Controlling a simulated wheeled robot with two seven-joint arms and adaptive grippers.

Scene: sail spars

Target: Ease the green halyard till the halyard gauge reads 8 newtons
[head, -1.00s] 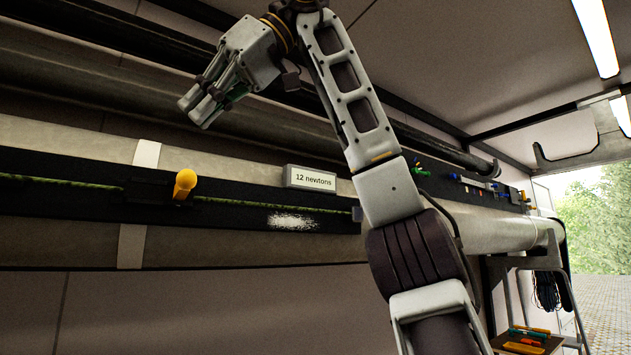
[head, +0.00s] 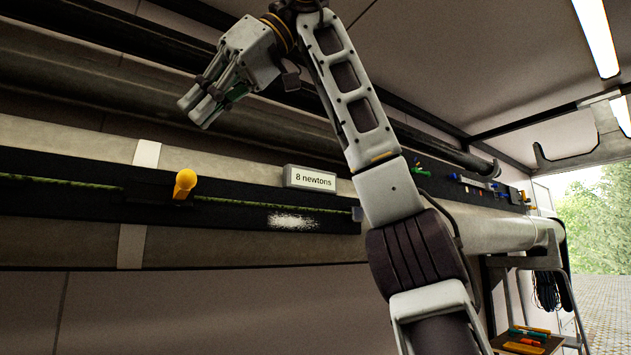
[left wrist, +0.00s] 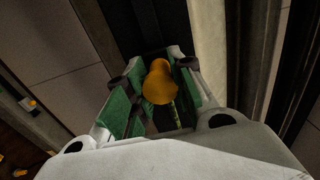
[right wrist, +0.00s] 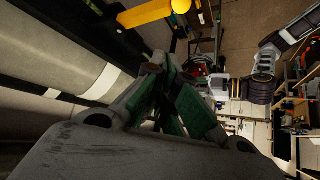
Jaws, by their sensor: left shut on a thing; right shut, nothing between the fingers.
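The halyard gauge (head: 312,178) reads 8 newtons in the head view. The green halyard (head: 245,203) runs along a black strip on the pale spar, past a yellow-orange knob (head: 185,184). In the left wrist view my left gripper (left wrist: 155,88) is shut on an orange handle (left wrist: 159,82), with a bit of green line below it. My left gripper is outside the head view, and I cannot tell whether its handle is the knob seen there. My right gripper (head: 200,108) is shut and empty, above the spar; it also shows in the right wrist view (right wrist: 165,72).
A pale spar (head: 60,143) and darker spars lie along the wall. More coloured fittings (head: 480,186) sit farther along to the right. A small table with coloured tools (head: 525,340) stands at the lower right. My right arm crosses the middle of the head view.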

